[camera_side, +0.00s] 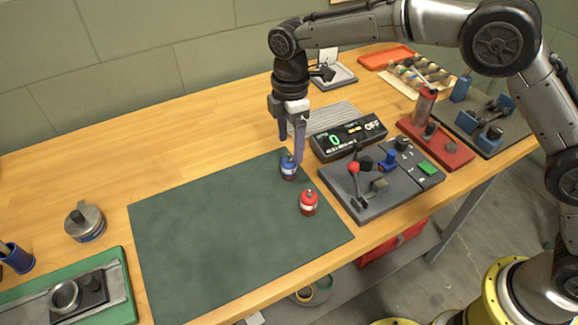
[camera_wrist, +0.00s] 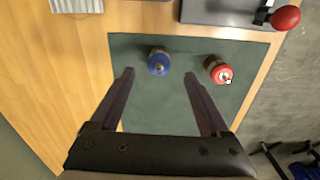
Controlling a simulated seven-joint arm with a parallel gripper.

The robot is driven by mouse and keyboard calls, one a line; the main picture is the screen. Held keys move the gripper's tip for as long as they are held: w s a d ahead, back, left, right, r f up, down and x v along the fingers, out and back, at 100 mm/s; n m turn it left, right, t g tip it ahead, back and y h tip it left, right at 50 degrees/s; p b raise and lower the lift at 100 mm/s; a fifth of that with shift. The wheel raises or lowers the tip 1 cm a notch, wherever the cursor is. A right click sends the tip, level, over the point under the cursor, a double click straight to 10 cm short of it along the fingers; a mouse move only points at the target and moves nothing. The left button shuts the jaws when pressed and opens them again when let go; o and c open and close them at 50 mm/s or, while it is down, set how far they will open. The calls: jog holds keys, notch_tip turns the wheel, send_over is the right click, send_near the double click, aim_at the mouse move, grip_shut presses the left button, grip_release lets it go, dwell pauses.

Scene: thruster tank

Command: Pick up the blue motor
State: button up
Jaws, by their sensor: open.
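The blue motor (camera_side: 288,169) stands upright on the dark green mat (camera_side: 225,225), near the mat's back right part. In the wrist view the blue motor (camera_wrist: 158,62) is just beyond the fingertips, roughly centred between them. The red motor (camera_side: 308,202) stands on the mat in front and to the right of it; it also shows in the wrist view (camera_wrist: 218,70). My gripper (camera_side: 291,150) is open, empty and pointing down just above and beside the blue motor. Both fingers (camera_wrist: 158,78) show apart in the wrist view. One finger comes close to the motor in the side view; I cannot tell contact.
A grey control box (camera_side: 345,190) with a red-knobbed lever and a black display unit (camera_side: 348,137) showing a green 0 stand to the right of the mat. A metal canister (camera_side: 85,222) stands at the left. The mat's left part is clear.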

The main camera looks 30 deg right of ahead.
aim_at(288, 159)
jog(key=shift+a+f, duration=0.15)
jog(key=shift+f, duration=2.8)
jog(key=shift+c, duration=0.2)
jog(key=shift+w, duration=0.1)
grip_shut()
